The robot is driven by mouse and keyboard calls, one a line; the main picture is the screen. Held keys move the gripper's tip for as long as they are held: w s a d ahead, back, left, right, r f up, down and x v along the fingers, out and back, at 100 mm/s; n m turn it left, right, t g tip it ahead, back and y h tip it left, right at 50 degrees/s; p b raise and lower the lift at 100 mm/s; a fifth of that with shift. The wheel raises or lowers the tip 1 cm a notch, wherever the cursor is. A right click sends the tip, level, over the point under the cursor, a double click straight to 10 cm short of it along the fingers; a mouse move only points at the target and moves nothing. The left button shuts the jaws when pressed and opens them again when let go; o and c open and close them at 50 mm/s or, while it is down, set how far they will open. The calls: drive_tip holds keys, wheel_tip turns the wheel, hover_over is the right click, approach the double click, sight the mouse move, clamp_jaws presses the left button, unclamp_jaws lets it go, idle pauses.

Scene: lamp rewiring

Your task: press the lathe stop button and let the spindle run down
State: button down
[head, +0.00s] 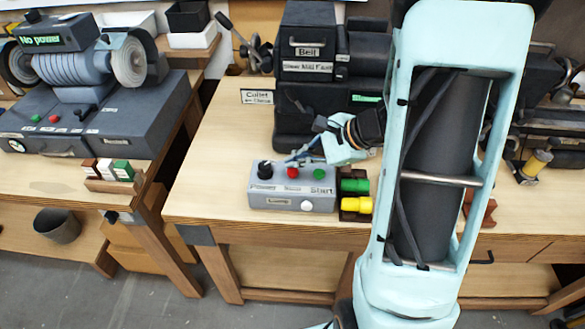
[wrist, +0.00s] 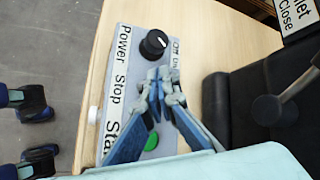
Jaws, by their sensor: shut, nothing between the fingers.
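The grey control box (head: 258,196) stands on the bench in front of the lathe, labelled Power, Stop and Start. Its red stop button (head: 293,173) sits between the black power knob (head: 265,170) and the green start button (head: 318,174). My gripper (head: 292,160) is shut and empty, its fingertips over the stop button. In the wrist view the fingertips (wrist: 157,82) hide the red button, between the black knob (wrist: 154,43) and the green button (wrist: 151,141). I cannot tell whether they touch it. The dark lathe headstock (head: 300,110) is behind the box; spindle motion cannot be told.
Green and yellow pieces (head: 356,205) sit in a holder right of the box. A Collet sign (head: 257,96) stands at the back left. A white button (head: 306,205) is on the box front. A grinder (head: 85,65) is on the left bench. Bare bench lies left of the box.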

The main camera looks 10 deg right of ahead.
sight(295, 172)
drive_tip(key=shift+r+p, duration=1.8)
drive_tip(key=shift+r, duration=0.75)
